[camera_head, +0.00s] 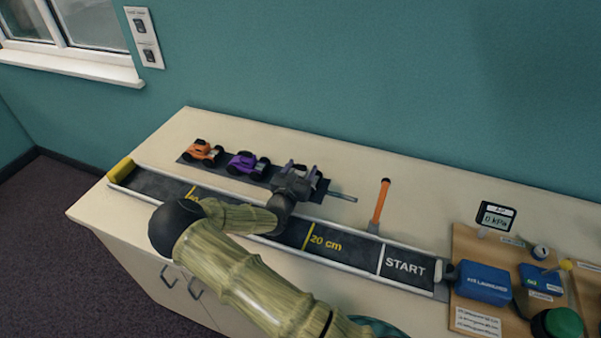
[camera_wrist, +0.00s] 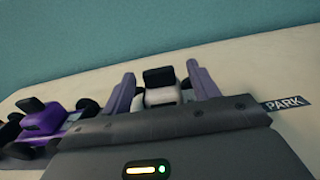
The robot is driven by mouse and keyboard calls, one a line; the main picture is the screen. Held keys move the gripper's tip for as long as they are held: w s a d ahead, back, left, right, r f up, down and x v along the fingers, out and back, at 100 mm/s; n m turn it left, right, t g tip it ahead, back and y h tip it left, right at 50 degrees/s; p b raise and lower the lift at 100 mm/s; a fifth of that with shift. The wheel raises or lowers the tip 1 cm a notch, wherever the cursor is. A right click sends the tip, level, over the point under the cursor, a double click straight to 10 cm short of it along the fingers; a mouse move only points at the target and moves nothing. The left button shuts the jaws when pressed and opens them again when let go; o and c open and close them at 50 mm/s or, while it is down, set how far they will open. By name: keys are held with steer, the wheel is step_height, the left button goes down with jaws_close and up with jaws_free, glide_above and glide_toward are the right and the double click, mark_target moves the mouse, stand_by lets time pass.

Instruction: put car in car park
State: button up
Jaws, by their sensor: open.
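The car park is a dark strip (camera_head: 221,172) at the back of the table, with a PARK label (camera_wrist: 284,104) at its right end. An orange car (camera_head: 203,151) and a purple car (camera_head: 247,165) stand on it. The purple car also shows at the left of the wrist view (camera_wrist: 42,122). My gripper (camera_head: 298,170) is low over the strip's right end. Its fingers are open on either side of a white car with black parts (camera_wrist: 162,95). Contact between fingers and car cannot be told. The car's lower part is hidden by my gripper.
A long track (camera_head: 345,249) marked START and 20 cm runs in front of the strip, under my arm, with a yellow end block (camera_head: 121,170). An orange post (camera_head: 381,201) stands to the right. A blue launcher (camera_head: 484,284) is at the track's right end.

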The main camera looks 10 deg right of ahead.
steer(key=b+v, duration=0.1)
steer(key=v, duration=1.1)
steer(key=shift+c, duration=0.2)
stand_by(0.8)
